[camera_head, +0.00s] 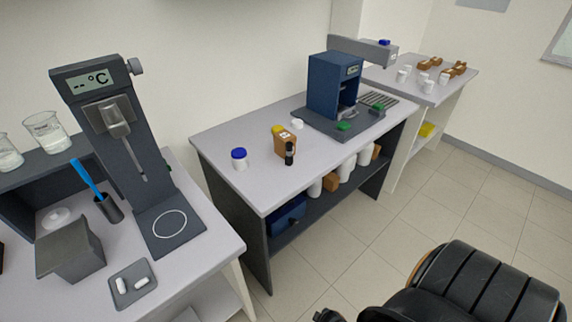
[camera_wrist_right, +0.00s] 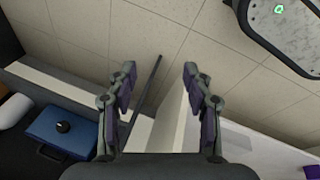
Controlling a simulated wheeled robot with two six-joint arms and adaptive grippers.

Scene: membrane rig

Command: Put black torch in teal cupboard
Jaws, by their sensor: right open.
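A small black torch (camera_head: 289,153) stands upright on the middle grey-topped bench, just in front of a brown box. I see no cupboard that is clearly teal in either view. My right gripper (camera_wrist_right: 159,75) is open and empty in the right wrist view, its two fingers spread above the tiled floor beside a bench. It is away from the torch, which does not show in that view. My left gripper is not in view.
The middle bench (camera_head: 222,142) also holds a blue-lidded jar (camera_head: 239,159), a brown box (camera_head: 283,141) and a dark blue instrument (camera_head: 334,84). A blue case (camera_wrist_right: 62,138) sits on the lower shelf. Left bench carries a temperature device (camera_head: 112,125).

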